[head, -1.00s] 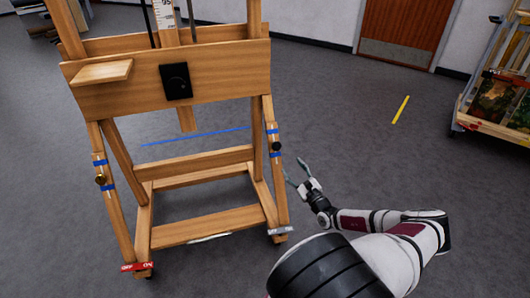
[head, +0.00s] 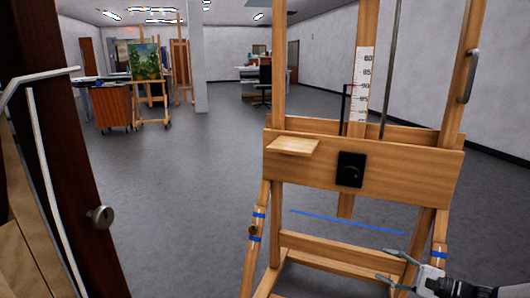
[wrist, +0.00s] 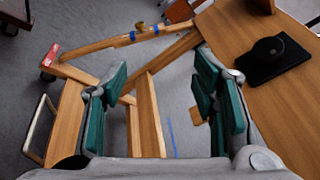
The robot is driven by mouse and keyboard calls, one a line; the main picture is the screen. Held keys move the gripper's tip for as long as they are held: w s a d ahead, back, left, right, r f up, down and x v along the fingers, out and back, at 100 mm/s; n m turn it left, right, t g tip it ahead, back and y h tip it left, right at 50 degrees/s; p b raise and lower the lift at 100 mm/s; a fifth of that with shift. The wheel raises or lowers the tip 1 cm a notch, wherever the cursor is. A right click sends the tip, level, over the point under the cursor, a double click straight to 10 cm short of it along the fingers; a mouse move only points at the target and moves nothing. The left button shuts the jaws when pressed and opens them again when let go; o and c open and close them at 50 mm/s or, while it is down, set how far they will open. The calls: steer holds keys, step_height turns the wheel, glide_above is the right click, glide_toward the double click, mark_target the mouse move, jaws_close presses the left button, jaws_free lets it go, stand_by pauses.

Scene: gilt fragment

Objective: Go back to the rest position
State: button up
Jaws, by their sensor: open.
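My gripper (head: 392,266) is at the lower right of the head view, in front of the right lower part of the wooden easel (head: 405,165). Its fingers are spread and empty. In the wrist view, the gripper's two green-padded fingers (wrist: 160,78) stand wide apart with nothing between them but a view of the easel frame (wrist: 148,112) and floor. I cannot tell whether the gripper touches the easel. Most of my arm is outside the head view.
The easel carries a black knob (head: 350,170), also in the wrist view (wrist: 268,60), and a small ledge (head: 293,146). A dark door edge with a round lock (head: 102,216) is close on the left. Open grey floor (head: 180,200) lies between. A painting on another easel (head: 146,61) stands farther back.

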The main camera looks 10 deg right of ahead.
steer(key=s+a+r+n+g+h, duration=0.1)
steer(key=s+a+r+n+g, duration=0.35)
steer(key=a, duration=0.35)
steer(key=s+a+r+n+g+h, duration=0.1)
steer(key=s+a+r+n+g, duration=0.2)
steer(key=a+r+n+g, duration=0.25)
steer(key=s+a+r+n+g+h, duration=0.1)
steer(key=s+a+r+n+g, duration=0.1)
steer(key=s+a+r+g, duration=0.5)
steer(key=s+a+r+n+t+h, duration=0.1)
steer(key=s+a+r+n+h, duration=0.15)
steer(key=s, duration=0.45)
steer(key=s+a+r+n+t+h, duration=0.1)
steer(key=s+r+n+t+h, duration=0.15)
steer(key=s, duration=0.45)
steer(key=s+a+r+n+t+h, duration=0.1)
steer(key=s+a+r+h, duration=0.15)
steer(key=s, duration=0.45)
step_height(320, 180, up, 25)
steer(key=t+p, duration=0.3)
steer(key=p, duration=1.9)
steer(key=shift+d+p, duration=0.2)
steer(key=shift+p, duration=0.2)
